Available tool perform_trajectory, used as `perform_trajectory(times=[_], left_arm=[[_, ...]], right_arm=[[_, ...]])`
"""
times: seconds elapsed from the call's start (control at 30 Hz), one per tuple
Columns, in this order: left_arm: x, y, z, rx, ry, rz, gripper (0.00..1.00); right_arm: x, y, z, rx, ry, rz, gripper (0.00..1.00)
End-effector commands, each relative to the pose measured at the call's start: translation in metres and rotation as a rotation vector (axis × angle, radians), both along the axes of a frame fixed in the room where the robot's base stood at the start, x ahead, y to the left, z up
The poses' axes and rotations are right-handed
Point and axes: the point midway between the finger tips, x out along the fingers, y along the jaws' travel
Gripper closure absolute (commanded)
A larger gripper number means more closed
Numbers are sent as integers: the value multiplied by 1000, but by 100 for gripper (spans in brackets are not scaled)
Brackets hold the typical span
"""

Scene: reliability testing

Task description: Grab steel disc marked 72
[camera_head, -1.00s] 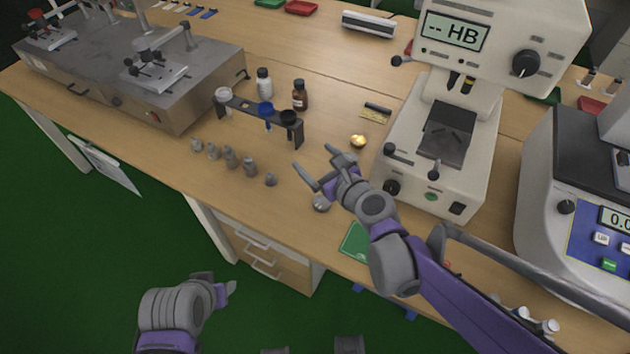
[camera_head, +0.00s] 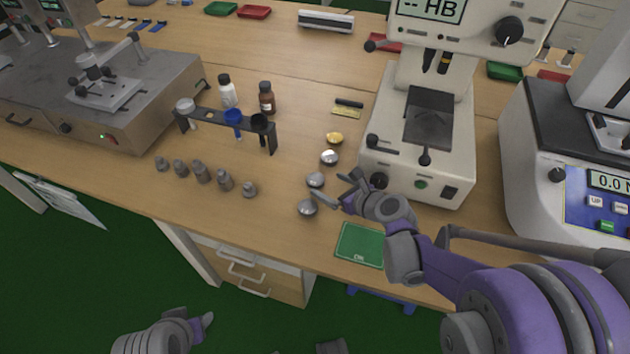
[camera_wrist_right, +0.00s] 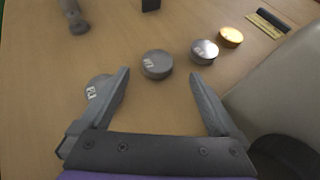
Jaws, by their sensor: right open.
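A row of small round discs lies on the bench: a brass one (camera_head: 335,138), a bright steel one (camera_head: 329,157), a middle grey steel one (camera_head: 315,180) and a near grey steel one (camera_head: 307,207). The wrist view shows the brass disc (camera_wrist_right: 230,37), bright disc (camera_wrist_right: 204,51), middle grey disc (camera_wrist_right: 156,64) and near grey disc (camera_wrist_right: 100,88). The marks are too blurred to read. My right gripper (camera_head: 338,187) is open and empty. In the wrist view the middle disc appears between its fingertips, the near disc beside its left finger. My left gripper (camera_head: 205,321) hangs off the bench.
The hardness tester (camera_head: 455,165) stands close to the right of my right gripper. A green mat (camera_head: 360,244) lies at the front edge. Several grey weights (camera_head: 202,171) and a rack (camera_head: 270,138) with cups stand to the left. Bare bench lies between weights and discs.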

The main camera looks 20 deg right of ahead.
Motion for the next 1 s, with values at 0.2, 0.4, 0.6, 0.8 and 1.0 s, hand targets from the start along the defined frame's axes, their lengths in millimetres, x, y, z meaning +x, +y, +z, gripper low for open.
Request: perform_trajectory(times=[0.2, 0.4, 0.6, 0.8, 1.0], left_arm=[[0, 0, -7, 0, 2, 0, 50], [0, 0, -9, 0, 3, 0, 50], [0, 0, -8, 0, 3, 0, 50], [0, 0, -8, 0, 3, 0, 50], [0, 0, -9, 0, 3, 0, 50]], right_arm=[[25, 15, -18, -1, 0, 3, 3], [37, 19, -24, -1, 0, 0, 3], [37, 19, -24, -1, -1, 0, 3], [37, 19, -24, -1, 0, 0, 39], [37, 19, -23, -1, 0, 0, 75]])
